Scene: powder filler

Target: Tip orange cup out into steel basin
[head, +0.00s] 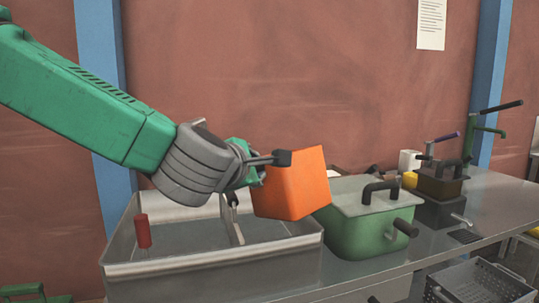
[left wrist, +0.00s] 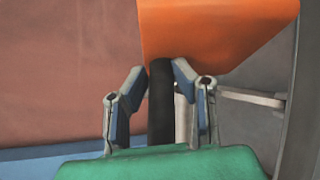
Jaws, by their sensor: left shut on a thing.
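The orange cup (head: 292,184) is held in the air over the right part of the steel basin (head: 215,270), tilted. My left gripper (head: 268,166) is shut on a dark bar, which looks like the cup's handle. In the left wrist view the two fingers of the left gripper (left wrist: 160,90) close around the dark handle (left wrist: 160,105), and the orange cup (left wrist: 210,30) shows beyond them. The cup's inside is not visible. My right gripper is not in view.
A green box with a dark handle (head: 370,220) stands right of the basin on the steel counter (head: 490,205). A red cylinder (head: 142,231) rises at the basin's left. Dark machines with levers (head: 438,190) stand at the right. A grey crate (head: 482,283) sits lower right.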

